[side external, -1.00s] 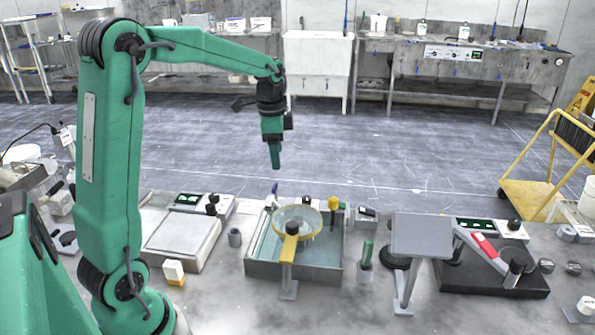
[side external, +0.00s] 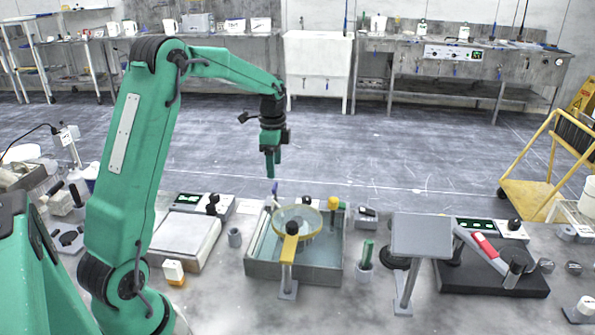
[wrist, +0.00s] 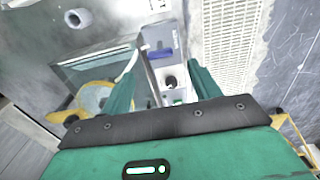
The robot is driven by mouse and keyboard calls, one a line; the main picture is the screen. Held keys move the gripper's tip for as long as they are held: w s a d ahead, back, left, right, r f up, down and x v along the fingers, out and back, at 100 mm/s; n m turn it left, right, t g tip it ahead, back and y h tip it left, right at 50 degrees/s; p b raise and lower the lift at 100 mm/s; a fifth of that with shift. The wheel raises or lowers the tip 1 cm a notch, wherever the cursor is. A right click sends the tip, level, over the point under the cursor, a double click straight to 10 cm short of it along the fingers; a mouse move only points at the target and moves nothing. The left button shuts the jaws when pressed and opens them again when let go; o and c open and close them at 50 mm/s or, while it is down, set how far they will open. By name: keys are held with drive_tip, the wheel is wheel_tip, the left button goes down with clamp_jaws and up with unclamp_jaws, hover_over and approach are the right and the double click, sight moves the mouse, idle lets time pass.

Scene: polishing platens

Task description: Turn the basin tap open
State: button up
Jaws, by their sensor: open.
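The basin (side external: 320,274) is a grey-walled rectangular tank of clear water on the bench, right of centre in front of my arm. A small blue lever (side external: 275,189) stands at its back edge, apparently part of the tap. In the wrist view the blue lever (wrist: 162,53) lies between my fingers in the picture, near a pale curved spout (wrist: 127,66). My gripper (side external: 272,174) is open and empty, pointing down above the lever. In the wrist view my gripper (wrist: 165,62) has its two green fingers apart. I cannot tell the exact gap to the lever.
A yellow-ringed magnifier (side external: 317,226) on a stand reaches over the basin. A black knob (side external: 306,201) and a yellow-topped item (side external: 333,203) stand at its back. A grey panel on a stand (side external: 422,236) is to the right, a flat platen unit (side external: 185,238) to the left.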

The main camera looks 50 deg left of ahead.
sight(275, 185)
drive_tip(key=shift+f, duration=3.1)
drive_tip(key=shift+c, duration=0.4)
drive_tip(key=c, duration=0.9)
